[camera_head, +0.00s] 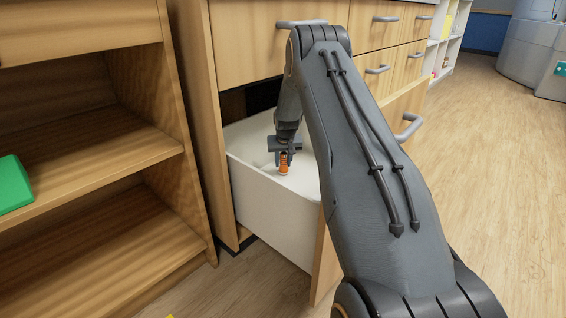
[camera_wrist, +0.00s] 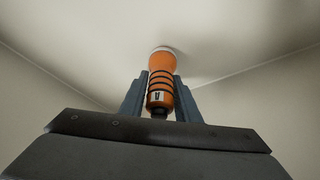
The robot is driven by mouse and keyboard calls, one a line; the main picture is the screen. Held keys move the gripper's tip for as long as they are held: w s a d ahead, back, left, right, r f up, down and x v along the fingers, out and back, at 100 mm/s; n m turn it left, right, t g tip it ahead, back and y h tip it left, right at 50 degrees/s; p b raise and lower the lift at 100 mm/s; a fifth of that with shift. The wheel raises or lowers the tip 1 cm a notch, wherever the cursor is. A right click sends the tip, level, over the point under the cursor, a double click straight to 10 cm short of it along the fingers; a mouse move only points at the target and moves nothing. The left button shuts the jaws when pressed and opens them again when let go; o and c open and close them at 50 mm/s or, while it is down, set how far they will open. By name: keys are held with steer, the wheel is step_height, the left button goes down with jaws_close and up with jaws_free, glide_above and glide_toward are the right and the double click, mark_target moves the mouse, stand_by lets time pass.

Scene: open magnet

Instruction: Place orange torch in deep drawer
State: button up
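The orange torch (camera_head: 284,165) is inside the open deep drawer (camera_head: 268,213), low over its white interior. In the wrist view the torch (camera_wrist: 161,78) has dark bands and a pale head pointing away from my gripper, towards the drawer's white inside. My gripper (camera_head: 284,153) reaches down into the drawer, with its fingers on either side of the torch. In the wrist view the two fingers of my gripper (camera_wrist: 160,98) sit close against the torch's body. I cannot tell whether the torch touches the drawer floor.
Wooden shelves (camera_head: 95,170) stand left of the drawer, with a green object (camera_head: 12,184) on one. Closed drawers with grey handles (camera_head: 378,69) are above and to the right. My arm covers part of the open drawer. Open floor (camera_head: 485,165) lies to the right.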

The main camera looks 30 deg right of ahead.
mark_target(284, 155)
steer(key=shift+o, duration=1.2)
steer(key=shift+r, duration=0.15)
steer(key=p+v, duration=0.4)
steer(key=v, duration=0.3)
steer(key=shift+s+r, duration=0.1)
steer(key=shift+r, duration=0.15)
steer(key=shift+a, duration=0.1)
